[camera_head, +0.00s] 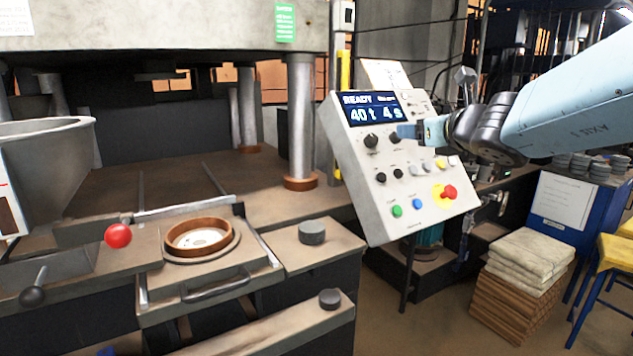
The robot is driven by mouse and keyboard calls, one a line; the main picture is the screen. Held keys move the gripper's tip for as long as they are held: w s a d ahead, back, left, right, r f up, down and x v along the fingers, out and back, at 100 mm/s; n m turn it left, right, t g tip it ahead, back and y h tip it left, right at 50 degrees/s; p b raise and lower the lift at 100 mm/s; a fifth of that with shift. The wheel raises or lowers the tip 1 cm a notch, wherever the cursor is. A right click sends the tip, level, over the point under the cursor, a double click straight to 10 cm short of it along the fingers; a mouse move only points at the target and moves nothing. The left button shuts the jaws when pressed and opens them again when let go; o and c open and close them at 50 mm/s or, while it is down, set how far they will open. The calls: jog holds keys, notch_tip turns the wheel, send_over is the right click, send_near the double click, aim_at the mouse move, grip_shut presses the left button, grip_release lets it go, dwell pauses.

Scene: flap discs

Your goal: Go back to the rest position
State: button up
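My gripper (408,132) is at the end of my pale blue arm, which reaches in from the right. Its tip is in front of the control panel (353,205), just below the display (370,108) reading "READY", "40 t" and "4 s". The tip is beside a black knob (393,138) and overlaps its right side in the picture; I cannot tell whether they touch. Another black knob (371,141) is to the left. The fingers show side-on, so their opening is unclear. I see nothing clearly held.
The panel also has a red button (449,192), a green button (397,211) and a blue one (417,202). A press with columns (300,115) stands left. A brown ring mould (198,236) sits on its drawer. Stacked sacks (525,258) and a blue cabinet (553,228) stand right.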

jog(key=s+a+f+n+g+y, duration=0.1)
jog(key=s+a+f+n+g, duration=0.3)
jog(key=n, duration=0.5)
jog(key=s+a+f+n+g+y, duration=0.2)
jog(key=s+a+n, duration=0.1)
jog(key=s+n, duration=0.5)
jog(key=s+d+f+n+g+h, duration=0.3)
jog(key=s+d+f+n+h, duration=0.4)
jog(key=n, duration=0.7)
jog(key=shift+s+d+f+n+g, duration=0.2)
jog(key=shift+s+d+n+g, duration=0.2)
jog(key=shift+s+d, duration=0.75)
jog(key=shift+s+a, duration=0.15)
jog(key=shift+a, duration=0.05)
